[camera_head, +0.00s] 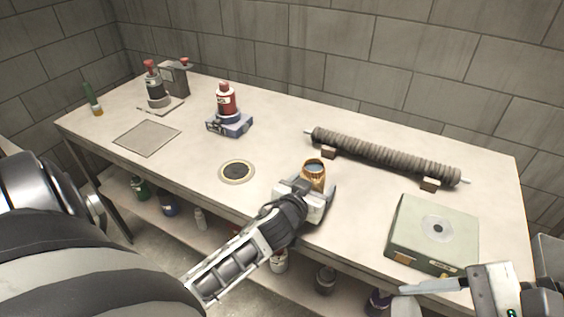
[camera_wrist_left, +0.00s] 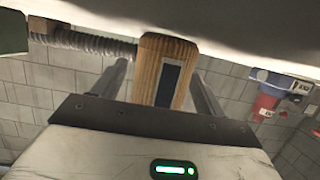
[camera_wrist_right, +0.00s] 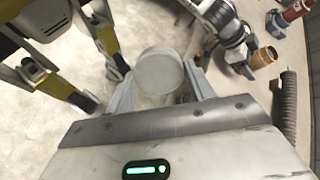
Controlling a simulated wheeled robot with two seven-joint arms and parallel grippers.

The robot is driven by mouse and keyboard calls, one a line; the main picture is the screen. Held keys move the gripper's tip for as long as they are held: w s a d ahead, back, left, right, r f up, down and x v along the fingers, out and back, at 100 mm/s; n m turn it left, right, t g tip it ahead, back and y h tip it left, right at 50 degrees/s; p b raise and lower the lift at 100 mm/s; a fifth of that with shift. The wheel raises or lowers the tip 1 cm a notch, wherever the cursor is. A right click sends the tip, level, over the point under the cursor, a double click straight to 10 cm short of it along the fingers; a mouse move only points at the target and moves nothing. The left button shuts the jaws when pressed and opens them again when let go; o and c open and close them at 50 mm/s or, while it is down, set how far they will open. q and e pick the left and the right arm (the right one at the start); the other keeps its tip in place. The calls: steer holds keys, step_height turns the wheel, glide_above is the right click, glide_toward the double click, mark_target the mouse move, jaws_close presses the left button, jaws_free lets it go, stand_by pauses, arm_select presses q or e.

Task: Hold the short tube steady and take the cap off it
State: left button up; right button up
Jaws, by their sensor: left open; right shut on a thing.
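The short tube (camera_head: 314,184), orange-brown and open at its top, stands upright near the table's front edge. It also shows in the left wrist view (camera_wrist_left: 147,62), with a dark window in its side, and in the right wrist view (camera_wrist_right: 263,58). My left gripper (camera_wrist_left: 158,80) is open, its fingers on either side of the tube with gaps. It reaches the tube from the front in the head view (camera_head: 312,190). My right gripper (camera_wrist_right: 160,88) is shut on the pale round cap (camera_wrist_right: 159,72), away from the tube.
A pale green box (camera_head: 413,230) stands right of the tube. A ribbed mesh tube (camera_head: 385,155) lies on two blocks behind. A round dark-centred disc (camera_head: 237,172) is left of the tube. A red bottle (camera_head: 227,101) stands on a blue base. Bottles fill the shelf below.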

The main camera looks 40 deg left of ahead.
steer(key=w+d+n+t+h, duration=0.2)
steer(key=w+d+n+h, duration=0.1)
steer(key=d, duration=0.6)
steer(key=w+d+n+t+h, duration=0.2)
steer(key=w+d+h, duration=0.4)
steer(key=d, duration=0.3)
steer(key=shift+f+n+t, duration=0.25)
steer(key=shift+n+t, duration=0.05)
steer(key=shift+n, duration=0.4)
